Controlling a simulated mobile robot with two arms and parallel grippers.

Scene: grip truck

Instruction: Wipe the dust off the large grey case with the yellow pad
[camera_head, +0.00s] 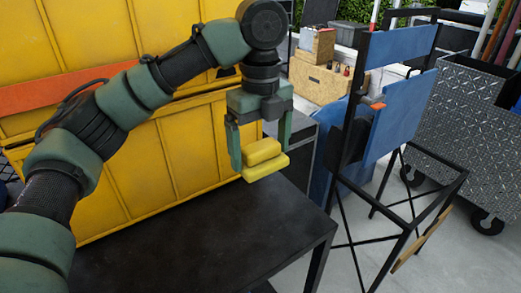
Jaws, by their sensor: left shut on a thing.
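My left gripper (259,150) is shut on the yellow pad (265,160), with one finger on each side of its upper part. The pad hangs below the fingers, above the far right part of a black table (200,245), and looks clear of it. A dark grey case-like box (302,148) stands behind the gripper, just past the table, and is partly hidden by it. I cannot tell whether this is the large grey case, and no dust is visible on it. My right gripper is not in view.
Large yellow cases (190,150) with an orange strip (60,90) stand behind my left arm. A black-framed chair with blue panels (400,110) stands at right, before a patterned metal cart (460,110). Wooden boxes (325,80) are at the back. The table top is bare.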

